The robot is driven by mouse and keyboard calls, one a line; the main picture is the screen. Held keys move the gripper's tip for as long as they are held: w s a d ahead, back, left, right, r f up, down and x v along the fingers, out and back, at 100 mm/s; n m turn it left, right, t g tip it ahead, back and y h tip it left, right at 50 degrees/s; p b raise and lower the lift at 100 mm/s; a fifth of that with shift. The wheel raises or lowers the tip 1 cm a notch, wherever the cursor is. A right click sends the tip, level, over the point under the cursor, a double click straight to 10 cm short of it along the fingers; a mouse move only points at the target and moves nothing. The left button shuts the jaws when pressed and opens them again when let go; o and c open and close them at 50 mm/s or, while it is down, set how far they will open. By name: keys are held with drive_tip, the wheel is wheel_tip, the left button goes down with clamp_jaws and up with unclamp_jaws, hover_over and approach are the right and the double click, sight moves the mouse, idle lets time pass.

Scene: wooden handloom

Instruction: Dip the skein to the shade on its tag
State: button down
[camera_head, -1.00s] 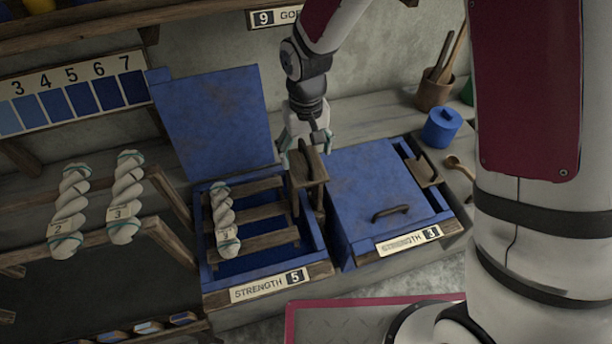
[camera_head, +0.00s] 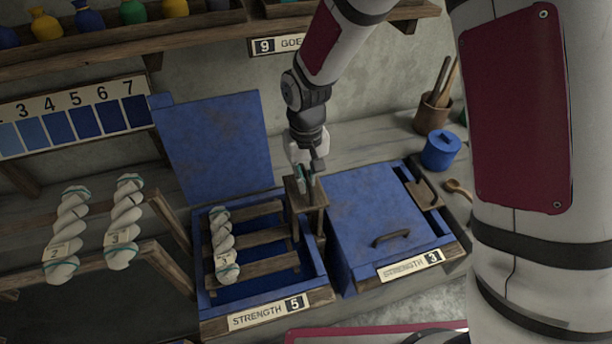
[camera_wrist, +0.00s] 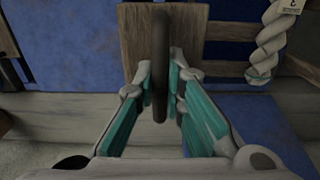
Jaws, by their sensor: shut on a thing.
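A white twisted skein (camera_head: 223,245) with teal ties lies on the wooden slatted rack (camera_head: 262,267) in the open blue vat marked Strength 5 (camera_head: 320,270). Its small tag looks like a 3. In the wrist view, the skein's end (camera_wrist: 264,55) shows at upper right. My gripper (camera_head: 306,177) is at the vat's right side, shut on the dark handle (camera_wrist: 160,65) of a wooden block (camera_head: 300,195). In the wrist view, the teal-padded fingers stand on both sides of that handle. The skein is apart from my gripper.
The raised blue lid (camera_head: 215,140) stands behind the vat. A closed blue vat (camera_head: 370,215), its label apparently 3, adjoins at right. Two white skeins, tagged 2 (camera_head: 68,235) and 3 (camera_head: 124,222), hang on the left rack. A shade chart (camera_head: 75,115) is on the wall.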

drive_tip(key=shift+f+b, duration=3.6)
drive_tip(key=shift+f, duration=5.5)
drive_tip(key=shift+s, duration=0.2)
